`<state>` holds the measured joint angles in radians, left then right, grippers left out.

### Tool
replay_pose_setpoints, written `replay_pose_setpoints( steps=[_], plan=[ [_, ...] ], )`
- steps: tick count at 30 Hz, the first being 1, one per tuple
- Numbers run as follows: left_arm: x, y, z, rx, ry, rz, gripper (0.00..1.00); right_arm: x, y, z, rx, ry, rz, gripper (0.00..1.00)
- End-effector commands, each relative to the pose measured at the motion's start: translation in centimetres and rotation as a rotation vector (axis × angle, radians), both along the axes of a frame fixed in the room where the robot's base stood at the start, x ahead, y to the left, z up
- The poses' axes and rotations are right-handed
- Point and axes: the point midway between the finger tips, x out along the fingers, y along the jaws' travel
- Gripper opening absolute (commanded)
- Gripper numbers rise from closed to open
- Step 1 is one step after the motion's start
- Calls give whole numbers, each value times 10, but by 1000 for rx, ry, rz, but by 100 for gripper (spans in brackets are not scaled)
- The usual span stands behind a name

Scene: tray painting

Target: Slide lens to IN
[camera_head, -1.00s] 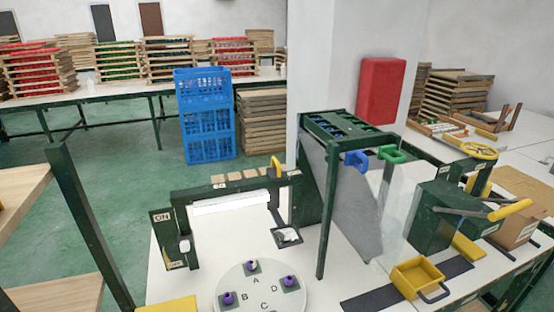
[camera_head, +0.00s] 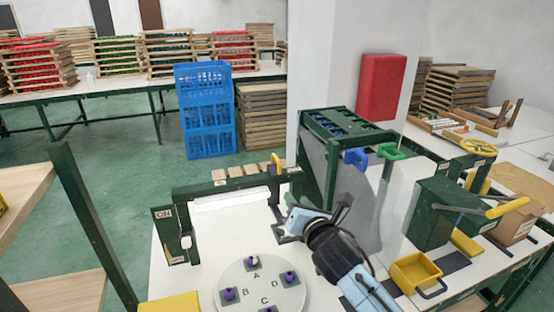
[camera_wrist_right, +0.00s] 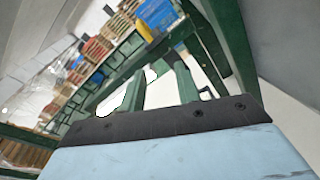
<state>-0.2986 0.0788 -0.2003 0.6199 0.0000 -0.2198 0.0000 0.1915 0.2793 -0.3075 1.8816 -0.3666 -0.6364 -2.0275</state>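The lens (camera_head: 281,239) is a small dark square frame in the head view. It hangs on a dark arm below the right end of the green rail (camera_head: 225,185), and my right gripper partly hides it. A yellow handle (camera_head: 276,160) stands upright at that end of the rail; a yellow piece also shows in the right wrist view (camera_wrist_right: 143,31). My right gripper (camera_head: 314,205) is in front of and below the handle, apart from it. In the right wrist view its two fingers (camera_wrist_right: 160,85) are apart with nothing seen held between them. My left gripper is out of view.
A round white disc (camera_head: 262,285) with lettered purple pegs lies in front of the rail. An ON switch post (camera_head: 163,215) stands at left. A tall green rack (camera_head: 340,125) with blue and green handles and a yellow bin (camera_head: 415,268) stand at right.

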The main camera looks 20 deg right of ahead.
Motion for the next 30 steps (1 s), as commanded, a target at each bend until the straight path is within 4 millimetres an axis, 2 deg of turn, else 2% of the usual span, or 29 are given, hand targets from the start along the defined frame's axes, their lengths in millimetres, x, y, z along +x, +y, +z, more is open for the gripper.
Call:
replay_pose_setpoints(
  steps=[1, 3, 6, 11, 24, 30],
  plan=[
    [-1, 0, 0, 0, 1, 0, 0, 7, 1, 14, -84, -39, 16, 32],
    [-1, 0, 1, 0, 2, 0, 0, 13, 2, 26, -174, -75, 31, 32],
    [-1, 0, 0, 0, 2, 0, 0, 18, 4, 35, -245, -104, 41, 32],
    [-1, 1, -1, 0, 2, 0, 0, 31, 5, 38, -265, -113, 43, 32],
    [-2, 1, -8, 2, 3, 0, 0, 103, 7, 37, -260, -110, 43, 32],
    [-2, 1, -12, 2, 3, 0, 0, 130, 8, 36, -259, -110, 43, 32]
  ],
)
